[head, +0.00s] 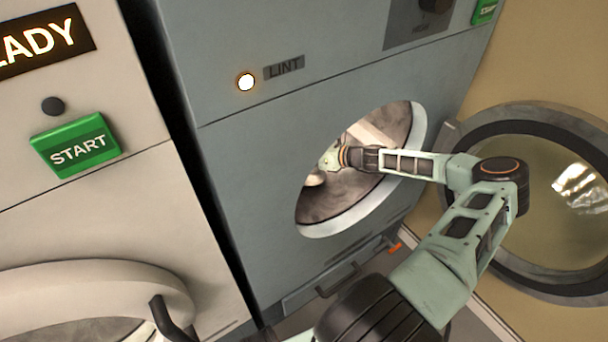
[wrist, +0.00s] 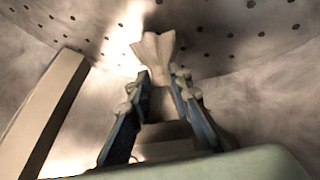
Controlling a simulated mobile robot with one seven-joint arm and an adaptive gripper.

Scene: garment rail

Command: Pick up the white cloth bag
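The white cloth bag (wrist: 154,50) is inside the round drum (wrist: 235,45). In the wrist view its flared top stands up between and beyond my gripper's fingertips (wrist: 161,76). The two fingers lean inward and appear shut on the narrow neck, one on each side. The lower part of the bag is shaded and partly hidden by the fingers. In the head view my gripper (head: 330,160) reaches through the round door opening, and a small pale part of the bag (head: 315,179) shows just below and left of it.
The grey dryer (head: 255,160) has its round door (head: 540,215) swung open to the right. The opening's rim (head: 345,222) surrounds my arm. A pale straight bar (wrist: 45,115) stands left of the fingers inside the drum. A white machine (head: 95,220) stands at left.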

